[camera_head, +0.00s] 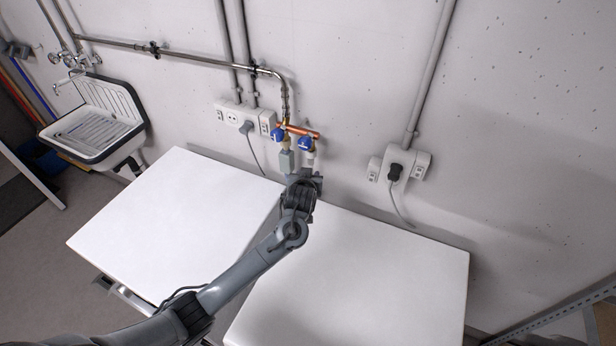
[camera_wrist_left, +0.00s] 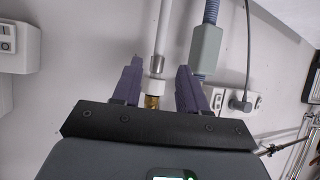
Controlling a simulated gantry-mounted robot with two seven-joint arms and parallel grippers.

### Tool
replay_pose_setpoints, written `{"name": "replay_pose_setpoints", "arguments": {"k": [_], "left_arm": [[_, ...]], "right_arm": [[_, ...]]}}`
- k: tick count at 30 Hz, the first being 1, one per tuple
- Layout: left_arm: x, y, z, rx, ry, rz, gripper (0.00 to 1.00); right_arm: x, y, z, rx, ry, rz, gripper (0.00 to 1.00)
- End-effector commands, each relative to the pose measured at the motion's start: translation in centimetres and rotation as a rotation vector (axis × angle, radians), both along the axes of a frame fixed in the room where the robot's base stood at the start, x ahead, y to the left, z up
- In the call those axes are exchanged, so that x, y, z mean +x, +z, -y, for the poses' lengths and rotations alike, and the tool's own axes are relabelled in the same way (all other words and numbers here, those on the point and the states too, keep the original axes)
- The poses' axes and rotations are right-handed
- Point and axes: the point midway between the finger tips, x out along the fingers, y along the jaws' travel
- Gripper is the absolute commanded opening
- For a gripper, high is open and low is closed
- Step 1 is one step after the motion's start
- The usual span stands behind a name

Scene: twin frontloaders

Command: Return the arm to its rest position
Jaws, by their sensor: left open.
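My left arm reaches in from the lower left of the head view, over the two white tops, to the wall taps. My left gripper (camera_head: 303,178) is just below the taps. In the left wrist view, my left gripper (camera_wrist_left: 159,68) is open, its two purple-grey fingers apart. A white hose with a brass end fitting (camera_wrist_left: 153,101) shows between the fingers, with clearance on both sides; I cannot tell its depth relative to the fingertips. A grey hose with a box-shaped connector (camera_wrist_left: 206,50) is beside the right finger. My right gripper is not in view.
Two white tops, left (camera_head: 165,225) and right (camera_head: 370,275), are bare. Blue-handled taps (camera_head: 306,144) sit on a copper pipe (camera_head: 302,131). Wall sockets with plugged cables flank the taps, left (camera_head: 232,116) and right (camera_head: 418,166). A sink (camera_head: 95,125) is at the far left.

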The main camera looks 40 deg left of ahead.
Motion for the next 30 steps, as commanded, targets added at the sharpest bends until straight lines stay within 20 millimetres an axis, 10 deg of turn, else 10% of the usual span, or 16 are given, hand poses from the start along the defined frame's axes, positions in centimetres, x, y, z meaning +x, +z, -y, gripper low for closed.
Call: {"name": "replay_pose_setpoints", "arguments": {"k": [14,19,23,30], "left_arm": [[-0.2,-0.3,0.0,0.001,-0.001,-0.005,0.43],[-2.2,-3.4,0.2,-0.003,-0.002,-0.066,0.43],[-6.3,-8.5,0.9,-0.021,-0.003,-0.163,0.43],[-19.6,-14.4,6.8,-0.128,-0.126,-0.366,0.43]], "right_arm": [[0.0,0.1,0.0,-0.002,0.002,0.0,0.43],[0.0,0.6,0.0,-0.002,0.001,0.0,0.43],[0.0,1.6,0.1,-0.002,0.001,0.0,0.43],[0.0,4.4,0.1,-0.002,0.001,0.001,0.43]]}}
